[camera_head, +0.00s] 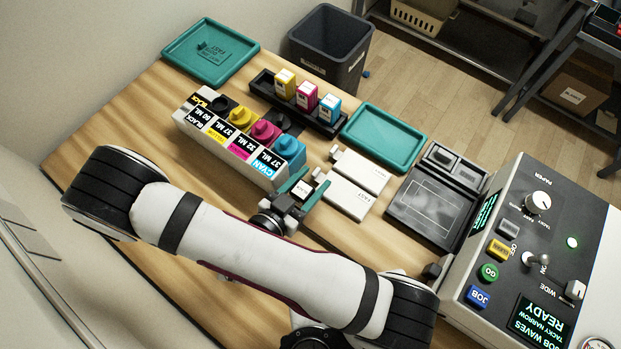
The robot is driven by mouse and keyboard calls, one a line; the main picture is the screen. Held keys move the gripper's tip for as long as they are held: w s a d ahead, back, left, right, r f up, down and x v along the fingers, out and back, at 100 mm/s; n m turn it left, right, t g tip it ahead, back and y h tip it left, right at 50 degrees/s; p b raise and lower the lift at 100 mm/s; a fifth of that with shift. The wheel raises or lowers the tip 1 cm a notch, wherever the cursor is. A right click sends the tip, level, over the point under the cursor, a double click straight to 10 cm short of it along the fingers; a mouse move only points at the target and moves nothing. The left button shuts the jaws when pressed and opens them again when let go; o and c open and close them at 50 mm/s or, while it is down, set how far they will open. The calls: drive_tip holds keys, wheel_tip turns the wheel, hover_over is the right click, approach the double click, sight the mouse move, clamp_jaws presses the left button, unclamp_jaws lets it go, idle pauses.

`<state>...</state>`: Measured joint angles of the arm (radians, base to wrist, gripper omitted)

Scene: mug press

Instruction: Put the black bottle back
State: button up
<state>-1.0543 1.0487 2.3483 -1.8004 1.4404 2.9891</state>
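My gripper (303,190) is over the table, just right of the cyan end of the ink rack. Its teal fingers are closed on both sides of a small dark bottle with a white label, which looks like the black bottle (302,188). Most of its body is hidden, and I cannot tell if it touches the table. A black tray (331,129) behind the rack holds small yellow (285,83), magenta (307,95) and cyan (329,108) bottles in a row. The tray's left end is empty.
The ink rack (228,152) has coloured caps. Two white blocks (358,172) lie close right of my gripper. Teal trays stand at far left (240,70) and right (418,153). A black plate (430,210) and a control panel (545,240) are at right; a bin (330,45) is behind.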

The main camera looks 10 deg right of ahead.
sight(296, 198)
drive_tip(key=o, duration=0.3)
drive_tip(key=shift+o, duration=0.5)
drive_tip(key=v, duration=0.7)
drive_tip(key=shift+s+a+r, duration=0.2)
